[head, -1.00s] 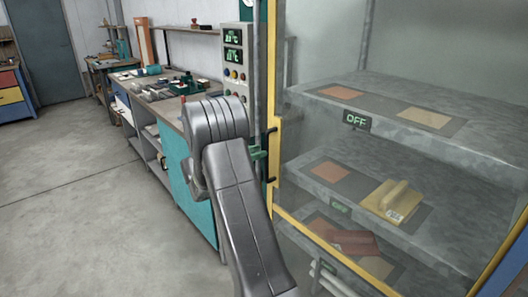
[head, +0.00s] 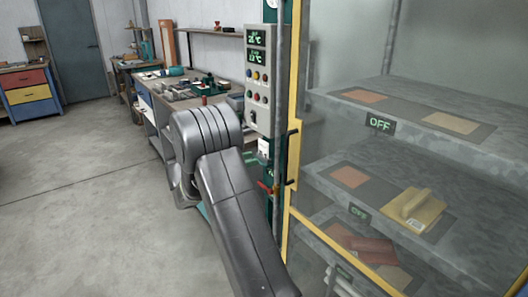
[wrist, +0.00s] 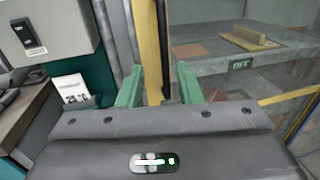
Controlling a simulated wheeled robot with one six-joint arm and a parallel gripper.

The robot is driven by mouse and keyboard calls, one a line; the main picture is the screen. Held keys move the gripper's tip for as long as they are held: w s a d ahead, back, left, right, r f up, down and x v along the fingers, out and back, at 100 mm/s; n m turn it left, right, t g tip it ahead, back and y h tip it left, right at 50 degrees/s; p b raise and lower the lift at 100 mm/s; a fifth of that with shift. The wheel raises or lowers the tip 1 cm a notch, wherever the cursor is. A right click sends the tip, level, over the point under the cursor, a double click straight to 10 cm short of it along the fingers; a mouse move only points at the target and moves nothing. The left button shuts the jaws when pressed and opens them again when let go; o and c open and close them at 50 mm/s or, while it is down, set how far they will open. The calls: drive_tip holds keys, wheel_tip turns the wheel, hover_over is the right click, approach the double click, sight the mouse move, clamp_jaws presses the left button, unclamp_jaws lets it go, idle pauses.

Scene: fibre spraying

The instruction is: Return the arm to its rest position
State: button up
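My arm (head: 235,215) rises from the bottom of the head view, bent at a grey joint, in front of the bench and the cabinet's left edge. My gripper (wrist: 159,85) shows in the wrist view as two green fingers standing well apart. No held object shows between them. Behind the gap are the cabinet's yellow frame and a dark upright bar; I cannot tell how far off they are. In the head view the fingers are not clearly visible behind the arm.
The glazed cabinet (head: 293,130) fills the right side, with a yellow float (head: 414,209) on its middle shelf. A control box (head: 258,75) stands left of it. A cluttered workbench (head: 185,88) runs behind my arm. The floor (head: 90,190) at left is open.

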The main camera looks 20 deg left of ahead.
sight(287, 153)
drive_tip(key=shift+s+d+p+x, duration=0.15)
drive_tip(key=shift+p+x, duration=0.1)
drive_tip(key=shift+x, duration=2.1)
drive_tip(key=shift+s+d+p+x, duration=0.15)
drive_tip(key=shift+p+x, duration=0.15)
drive_tip(key=shift+x, duration=2.05)
drive_tip(key=shift+s+d+p+x, duration=0.15)
drive_tip(key=shift+p+x, duration=0.1)
drive_tip(key=shift+x, duration=2.1)
